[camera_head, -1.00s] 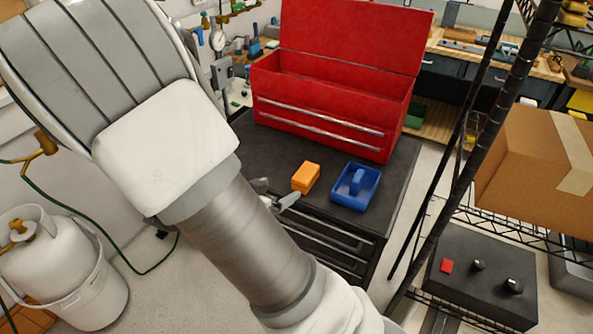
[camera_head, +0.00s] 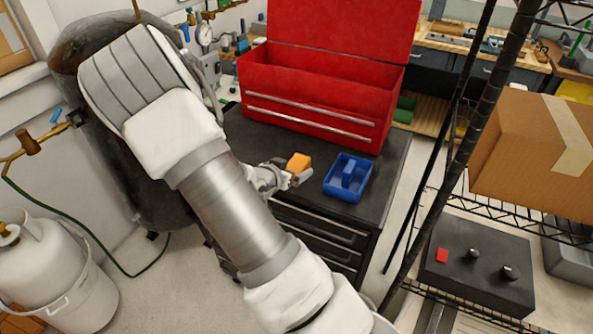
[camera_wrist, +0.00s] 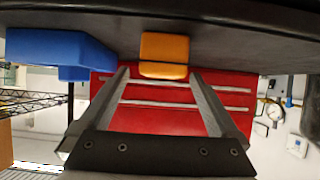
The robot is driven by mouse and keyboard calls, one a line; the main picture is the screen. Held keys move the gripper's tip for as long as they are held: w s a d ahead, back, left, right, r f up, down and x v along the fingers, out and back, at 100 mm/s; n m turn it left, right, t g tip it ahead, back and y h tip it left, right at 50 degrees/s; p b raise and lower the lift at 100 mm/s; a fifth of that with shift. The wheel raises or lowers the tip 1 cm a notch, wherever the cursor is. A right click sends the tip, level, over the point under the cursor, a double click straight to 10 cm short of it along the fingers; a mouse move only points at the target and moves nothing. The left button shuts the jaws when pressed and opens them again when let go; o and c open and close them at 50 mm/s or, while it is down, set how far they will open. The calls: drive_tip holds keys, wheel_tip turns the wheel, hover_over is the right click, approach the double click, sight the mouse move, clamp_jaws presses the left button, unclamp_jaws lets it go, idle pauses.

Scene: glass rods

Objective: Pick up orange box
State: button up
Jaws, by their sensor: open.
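The orange box (camera_head: 299,161) sits on the black top of the drawer cabinet (camera_head: 387,176), in front of the red toolbox. My gripper (camera_head: 293,178) is right at the near side of the box in the head view and hides its lower part. In the wrist view, which looks upside down, the orange box (camera_wrist: 164,54) lies ahead of my gripper (camera_wrist: 160,75), between the lines of its two fingers. The fingers are apart, with nothing clamped. I cannot tell whether the fingertips reach past the box's near face.
A blue tray (camera_head: 362,189) stands just right of the box; it also shows in the wrist view (camera_wrist: 50,47). The open red toolbox (camera_head: 310,119) stands behind. A black shelf post (camera_head: 440,180) and cardboard box (camera_head: 520,150) are at the right.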

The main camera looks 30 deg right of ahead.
sight(296, 165)
drive_tip(key=x, duration=0.3)
drive_tip(key=shift+w+d, duration=0.1)
drive_tip(key=shift+w, duration=0.1)
drive_tip(key=c, duration=1.5)
drive_tip(key=shift+r, duration=0.1)
drive_tip(key=shift+c, duration=0.2)
